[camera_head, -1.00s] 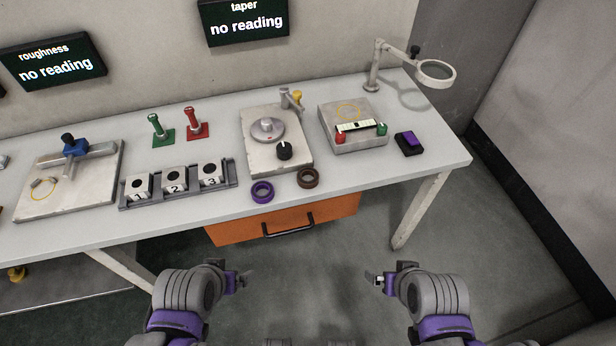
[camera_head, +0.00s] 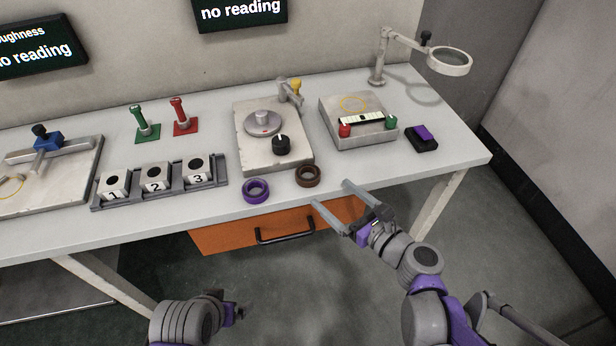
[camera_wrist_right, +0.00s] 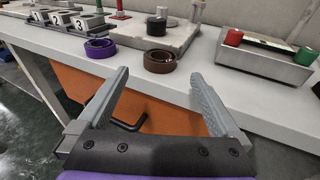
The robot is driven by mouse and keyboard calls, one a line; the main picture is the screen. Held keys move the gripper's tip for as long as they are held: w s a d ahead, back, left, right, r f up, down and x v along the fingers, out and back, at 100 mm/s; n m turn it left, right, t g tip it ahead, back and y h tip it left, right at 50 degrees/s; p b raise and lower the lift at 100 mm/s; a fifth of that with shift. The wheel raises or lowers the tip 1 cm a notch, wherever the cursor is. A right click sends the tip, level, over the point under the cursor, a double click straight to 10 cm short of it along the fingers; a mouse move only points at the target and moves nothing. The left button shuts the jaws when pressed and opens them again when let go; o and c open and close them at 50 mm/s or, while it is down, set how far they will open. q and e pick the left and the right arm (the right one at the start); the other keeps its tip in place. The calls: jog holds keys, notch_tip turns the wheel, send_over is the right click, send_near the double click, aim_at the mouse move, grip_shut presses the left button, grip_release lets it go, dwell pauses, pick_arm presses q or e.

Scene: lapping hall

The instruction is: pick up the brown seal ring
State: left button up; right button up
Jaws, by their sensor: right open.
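The brown seal ring (camera_head: 308,176) lies flat near the front edge of the bench, just right of the purple ring (camera_head: 256,190). In the right wrist view the brown ring (camera_wrist_right: 160,61) shows ahead of the fingers, between their tips. My right gripper (camera_head: 331,194) is open and empty, just in front of the bench edge and to the right and near side of the brown ring, not touching it. My left gripper (camera_head: 240,309) is low in front of the bench, small in the picture, and its jaw opening is unclear.
Behind the rings stands a plate with a round stage and black knob (camera_head: 281,145). A numbered block rack (camera_head: 160,190) is at left. A box with red and green knobs (camera_head: 357,133) is at right. An orange drawer (camera_head: 225,236) hangs under the bench edge.

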aim_at(316, 181)
jog(key=x, duration=0.4)
jog(key=shift+a+f+b, duration=0.1)
jog(key=shift+b, duration=0.2)
jog(key=x, duration=0.1)
jog(key=b+x, duration=0.1)
jog(key=x, duration=0.3)
jog(key=shift+w+f, duration=0.1)
jog(key=shift+f, duration=0.25)
jog(key=shift+c, duration=0.2)
jog(key=c, duration=1.3)
jog(key=shift+r, duration=0.15)
